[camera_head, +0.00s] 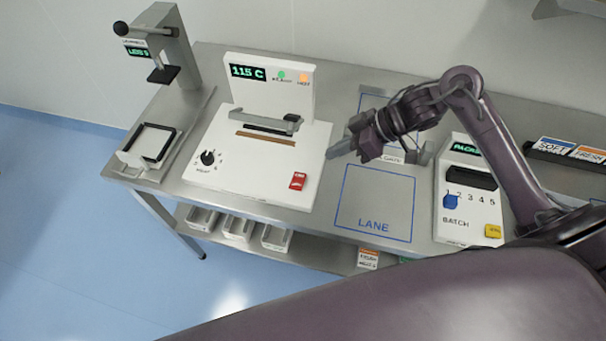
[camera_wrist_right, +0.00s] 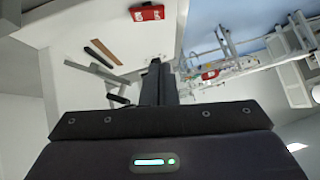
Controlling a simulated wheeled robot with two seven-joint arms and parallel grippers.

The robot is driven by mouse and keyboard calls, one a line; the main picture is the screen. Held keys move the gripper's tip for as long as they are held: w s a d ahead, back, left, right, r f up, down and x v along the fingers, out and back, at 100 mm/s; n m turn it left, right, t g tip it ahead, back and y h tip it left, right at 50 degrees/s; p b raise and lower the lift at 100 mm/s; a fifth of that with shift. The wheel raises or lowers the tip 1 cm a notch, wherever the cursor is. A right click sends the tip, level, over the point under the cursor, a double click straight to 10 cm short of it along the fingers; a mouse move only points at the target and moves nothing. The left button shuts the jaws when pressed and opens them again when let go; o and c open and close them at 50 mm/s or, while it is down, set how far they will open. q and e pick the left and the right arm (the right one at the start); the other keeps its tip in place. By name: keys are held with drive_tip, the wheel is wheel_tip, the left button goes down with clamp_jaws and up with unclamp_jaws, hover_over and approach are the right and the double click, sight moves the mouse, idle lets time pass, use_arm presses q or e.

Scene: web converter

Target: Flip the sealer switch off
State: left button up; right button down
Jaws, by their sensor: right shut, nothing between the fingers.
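The white sealer (camera_head: 235,170) stands on the steel table, with a green "115 C" display on its upright back panel. Its red switch (camera_head: 297,181) is at the front right corner of its base. The switch also shows at the top of the right wrist view (camera_wrist_right: 147,13). My right gripper (camera_head: 332,155) is shut and empty. It is in the air by the sealer's right edge, behind and to the right of the switch, apart from it. In the right wrist view its dark fingers (camera_wrist_right: 157,85) lie together. My left gripper is not in view.
A black knob (camera_head: 208,157) is on the sealer's front left. A lever arm (camera_head: 265,117) crosses the sealer's middle. A blue outlined LANE area (camera_head: 375,200) is empty. A batch box (camera_head: 468,205) stands to the right and a press (camera_head: 165,50) to the left.

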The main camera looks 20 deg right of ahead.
sight(291, 182)
drive_tip(key=p+x, duration=0.2)
drive_tip(key=x, duration=0.7)
drive_tip(key=shift+w+a+f+p, duration=0.1)
drive_tip(key=shift+w+a+p, duration=0.15)
drive_tip(key=shift+p, duration=0.1)
drive_tip(key=f, duration=0.1)
drive_tip(key=f+p, duration=0.1)
drive_tip(key=f, duration=0.1)
drive_tip(key=shift+s+a+f, duration=0.2)
drive_tip(key=shift+s+f, duration=0.2)
drive_tip(key=shift+f, duration=0.3)
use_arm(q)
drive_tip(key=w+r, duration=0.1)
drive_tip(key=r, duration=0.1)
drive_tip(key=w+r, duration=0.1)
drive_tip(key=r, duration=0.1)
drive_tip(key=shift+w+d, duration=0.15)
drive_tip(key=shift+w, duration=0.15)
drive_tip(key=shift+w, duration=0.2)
